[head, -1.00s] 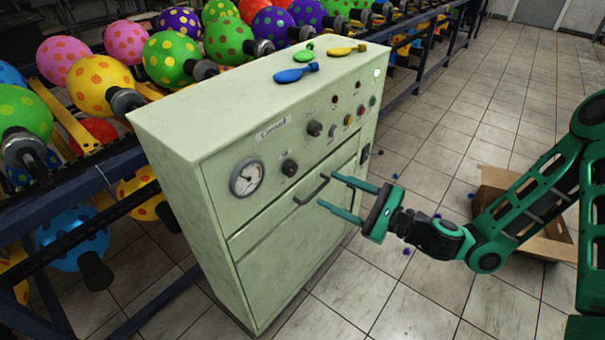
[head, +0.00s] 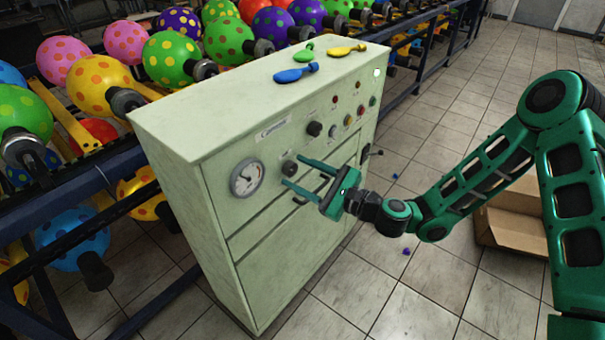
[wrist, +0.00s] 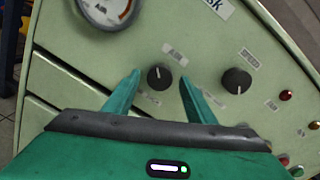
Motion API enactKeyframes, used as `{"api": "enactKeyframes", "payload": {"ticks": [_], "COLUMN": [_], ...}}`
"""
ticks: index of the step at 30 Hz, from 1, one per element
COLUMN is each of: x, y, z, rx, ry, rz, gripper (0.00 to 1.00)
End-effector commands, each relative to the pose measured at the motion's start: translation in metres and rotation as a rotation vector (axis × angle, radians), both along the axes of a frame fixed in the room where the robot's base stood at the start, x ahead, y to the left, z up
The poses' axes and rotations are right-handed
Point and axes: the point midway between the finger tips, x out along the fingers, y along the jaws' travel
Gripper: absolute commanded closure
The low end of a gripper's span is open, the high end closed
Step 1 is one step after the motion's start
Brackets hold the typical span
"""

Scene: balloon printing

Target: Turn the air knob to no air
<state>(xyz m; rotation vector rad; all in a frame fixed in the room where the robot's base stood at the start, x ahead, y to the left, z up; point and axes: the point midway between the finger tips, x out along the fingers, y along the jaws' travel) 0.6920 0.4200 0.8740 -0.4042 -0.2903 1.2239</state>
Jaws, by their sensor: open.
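The air knob (head: 289,168) is a round black dial on the front of the pale green control cabinet (head: 290,255), just right of the pressure gauge (head: 247,177). In the wrist view the air knob (wrist: 160,77) has a label reading AIR above it and sits between my two fingertips. My gripper (head: 290,172) is open, its green fingers pointing at the panel on either side of the knob. In the wrist view my gripper (wrist: 158,75) shows nothing held. Whether the fingers touch the knob cannot be told.
A second black knob (head: 314,128), labelled SPEED, is up and right of the air knob; it also shows in the wrist view (wrist: 237,80). Coloured buttons and lights sit further right. Deflated balloons (head: 296,73) lie on top.

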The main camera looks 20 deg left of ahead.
Motion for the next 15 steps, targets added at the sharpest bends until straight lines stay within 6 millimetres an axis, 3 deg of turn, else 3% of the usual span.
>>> {"api": "enactKeyframes", "payload": {"ticks": [7,12,15], "x": [0.0003,0.0003,0.0007], "y": [0.0004,0.0003,-0.0026], "z": [0.0000,-0.0001,-0.0003], "rx": [0.000,0.000,-0.001], "ry": [0.000,0.000,-0.001], "rz": [0.000,0.000,-0.001], "gripper": [0.50,0.90,0.91]}}
